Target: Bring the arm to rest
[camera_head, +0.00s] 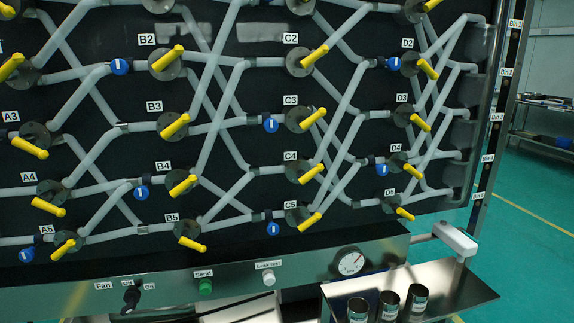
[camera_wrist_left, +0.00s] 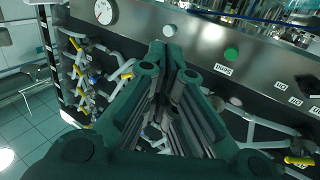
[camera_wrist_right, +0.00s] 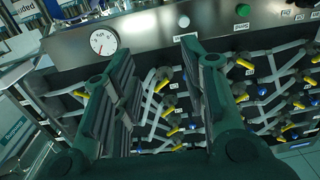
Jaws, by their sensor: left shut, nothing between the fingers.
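Neither gripper shows in the head view. In the left wrist view my left gripper (camera_wrist_left: 163,48) has its green fingers together, with nothing between the tips. Its tips appear in front of the metal control strip (camera_wrist_left: 200,45), between the gauge and the green button. In the right wrist view my right gripper (camera_wrist_right: 148,55) has its fingers wide apart and empty. The pipe panel shows through the gap between them. I cannot tell how far either gripper is from the panel.
A black panel (camera_head: 100,30) carries white pipes and several yellow-handled valves (camera_head: 174,125). Below it are a black fan switch (camera_head: 131,297), green button (camera_head: 205,286), white button (camera_head: 268,278) and gauge (camera_head: 351,263). Dark cans (camera_head: 388,304) stand on a metal shelf (camera_head: 450,285). Open green floor (camera_head: 530,215) lies right.

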